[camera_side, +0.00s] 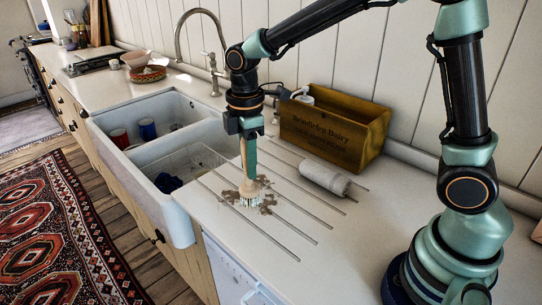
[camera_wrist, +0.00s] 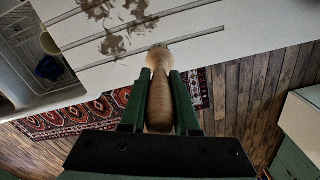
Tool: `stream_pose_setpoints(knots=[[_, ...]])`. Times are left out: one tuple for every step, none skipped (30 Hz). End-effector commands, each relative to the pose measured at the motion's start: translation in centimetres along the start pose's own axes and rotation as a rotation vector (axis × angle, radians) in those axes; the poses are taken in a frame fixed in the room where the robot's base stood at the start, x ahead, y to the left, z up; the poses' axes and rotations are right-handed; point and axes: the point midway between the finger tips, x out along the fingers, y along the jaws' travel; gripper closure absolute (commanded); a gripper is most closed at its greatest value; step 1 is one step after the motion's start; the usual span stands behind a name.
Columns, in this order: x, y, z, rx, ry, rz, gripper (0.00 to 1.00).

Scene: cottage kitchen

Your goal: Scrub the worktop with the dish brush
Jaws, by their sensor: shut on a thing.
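My gripper (camera_side: 248,150) points down over the worktop (camera_side: 330,235) and is shut on the wooden handle of the dish brush (camera_side: 247,188). The brush stands nearly upright, with its pale bristles down at the brown stain (camera_side: 228,197) on the grooved drainer. Brown patches show around the brush head. In the wrist view the handle (camera_wrist: 160,100) lies between my green fingers (camera_wrist: 158,85), and the stain (camera_wrist: 128,32) shows beyond the brush head. The bristles are mostly hidden in the wrist view.
A white double sink (camera_side: 135,158) with cups and a wire rack is at the left. The tap (camera_side: 213,70) rises behind the sink. The worktop's front right is clear.

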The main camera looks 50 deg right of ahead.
Motion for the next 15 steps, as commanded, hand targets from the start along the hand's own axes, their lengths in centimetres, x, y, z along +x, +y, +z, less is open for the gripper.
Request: stream_pose_setpoints(knots=[[0.5, 0.0, 0.0, 0.000, -0.002, -0.002, 1.00], [0.7, 0.0, 0.1, 0.000, -0.002, -0.003, 1.00], [1.1, 0.0, 0.1, 0.000, -0.002, -0.003, 1.00], [1.4, 0.0, 0.1, 0.000, -0.002, -0.003, 1.00], [1.7, -0.1, 0.1, 0.000, -0.002, -0.003, 1.00], [2.1, -0.1, 0.1, 0.000, -0.002, -0.004, 1.00], [2.4, -0.1, 0.1, 0.000, -0.002, -0.003, 1.00], [2.7, -0.1, 0.1, 0.000, -0.002, -0.003, 1.00], [3.1, -0.1, 0.1, 0.000, -0.002, -0.003, 1.00], [3.4, -0.1, 0.1, 0.000, -0.002, -0.003, 1.00], [3.7, -0.1, 0.1, 0.000, -0.003, -0.004, 1.00], [4.1, -0.1, 0.1, 0.000, -0.003, -0.004, 1.00], [4.4, -0.1, 0.1, 0.000, -0.002, -0.003, 1.00], [4.7, -0.1, 0.1, 0.000, -0.002, -0.003, 1.00], [5.1, -0.1, 0.1, 0.000, -0.003, -0.004, 1.00]])
